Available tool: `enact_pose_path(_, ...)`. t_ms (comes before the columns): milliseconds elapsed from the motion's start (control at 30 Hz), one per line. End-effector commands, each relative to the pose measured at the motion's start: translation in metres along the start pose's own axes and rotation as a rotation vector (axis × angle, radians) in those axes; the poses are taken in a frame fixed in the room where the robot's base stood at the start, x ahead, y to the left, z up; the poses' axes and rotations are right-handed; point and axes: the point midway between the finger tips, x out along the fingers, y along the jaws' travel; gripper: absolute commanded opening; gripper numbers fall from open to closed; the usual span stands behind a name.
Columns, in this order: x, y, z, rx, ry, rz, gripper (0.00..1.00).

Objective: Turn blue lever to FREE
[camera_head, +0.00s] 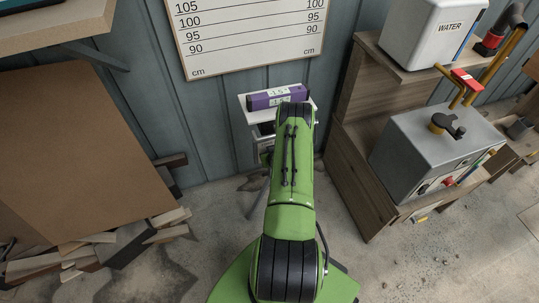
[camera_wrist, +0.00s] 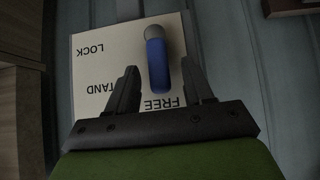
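The blue lever (camera_wrist: 157,62) shows in the wrist view, with a grey round end at the top and its blue handle pointing down the picture. It is on a pale plate (camera_wrist: 88,68) that reads LOCK, STAND and FREE upside down. The handle's lower end reaches the word FREE (camera_wrist: 161,103). My gripper (camera_wrist: 159,68) is open, with one dark finger on each side of the handle in the picture and a gap on both sides. I cannot tell its depth relative to the handle. In the head view my arm hides the gripper, and the lever does not show.
A purple box (camera_head: 278,97) lies on a small white stand (camera_head: 243,101) beyond my arm. A wooden shelf unit (camera_head: 352,170) with a metal box (camera_head: 410,150) and a white water tank (camera_head: 424,40) stands to the right. Brown boards (camera_head: 85,150) and wood scraps are left.

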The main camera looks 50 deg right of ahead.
Motion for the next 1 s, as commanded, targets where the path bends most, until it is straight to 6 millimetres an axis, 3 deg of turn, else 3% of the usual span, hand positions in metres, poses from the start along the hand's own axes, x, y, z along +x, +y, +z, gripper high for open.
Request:
enact_pose_path(233, -0.002, 0.0, -0.002, 0.0, 0.003, 0.0, 0.51)
enact_pose_path(333, -0.014, 0.001, -0.003, 0.0, 0.002, 0.001, 0.51)
enact_pose_path(800, -0.138, 0.001, -0.002, 0.007, -0.001, 0.004, 0.51)
enact_pose_path(1000, -0.158, 0.0, -0.001, 0.002, 0.001, 0.001, 0.51)
